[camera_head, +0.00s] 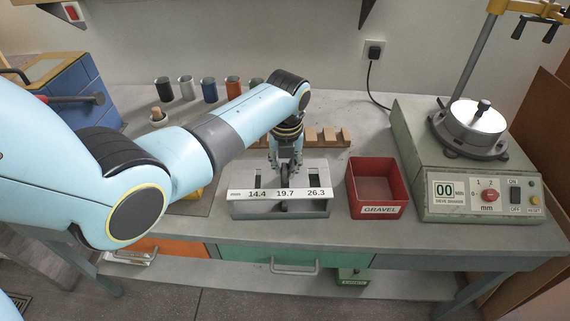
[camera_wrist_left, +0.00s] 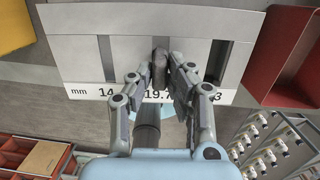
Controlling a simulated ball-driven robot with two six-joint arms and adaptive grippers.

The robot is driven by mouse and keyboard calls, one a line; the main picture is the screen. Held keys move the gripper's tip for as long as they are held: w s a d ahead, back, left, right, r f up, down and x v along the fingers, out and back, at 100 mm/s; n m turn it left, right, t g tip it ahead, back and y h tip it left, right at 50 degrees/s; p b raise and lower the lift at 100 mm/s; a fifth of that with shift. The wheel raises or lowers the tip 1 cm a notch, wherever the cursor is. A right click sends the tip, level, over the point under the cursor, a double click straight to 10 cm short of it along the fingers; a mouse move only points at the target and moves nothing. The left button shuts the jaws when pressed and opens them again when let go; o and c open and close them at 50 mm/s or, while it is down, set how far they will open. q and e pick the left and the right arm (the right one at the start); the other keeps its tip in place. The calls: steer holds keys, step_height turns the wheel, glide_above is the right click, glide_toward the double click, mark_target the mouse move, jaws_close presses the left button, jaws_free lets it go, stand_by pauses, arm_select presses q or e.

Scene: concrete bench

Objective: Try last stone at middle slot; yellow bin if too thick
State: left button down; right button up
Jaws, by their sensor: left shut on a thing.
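The grey slot gauge (camera_head: 318,170) stands on the bench, with a white strip marked 14.4, 19.7 and 26.3 along its front. It also fills the top of the left wrist view (camera_wrist_left: 80,60). My left gripper (camera_head: 285,172) points down over the middle slot, shut on a dark grey stone (camera_wrist_left: 160,68). In the wrist view the stone is between the fingertips, lined up with the middle slot; I cannot tell how deep it sits. In the head view the fingers mostly hide it. The yellow bin (camera_wrist_left: 12,25) shows partly, left of the gauge. My right gripper is out of view.
A red bin (camera_head: 377,188) labelled GRAVEL stands right of the gauge. A green sieve shaker (camera_head: 465,190) is further right. Several small cups (camera_head: 209,90) stand in a row behind my left arm, and a wooden rack (camera_head: 330,137) is behind the gauge.

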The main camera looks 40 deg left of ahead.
mark_target(286, 173)
arm_select(q)
steer(key=shift+f, duration=0.4)
stand_by(0.8)
steer(key=c, duration=1.2)
jaws_free()
steer(key=r, duration=0.8)
steer(key=s+d+r, duration=0.1)
steer(key=r, duration=0.3)
steer(key=shift+s, duration=0.1)
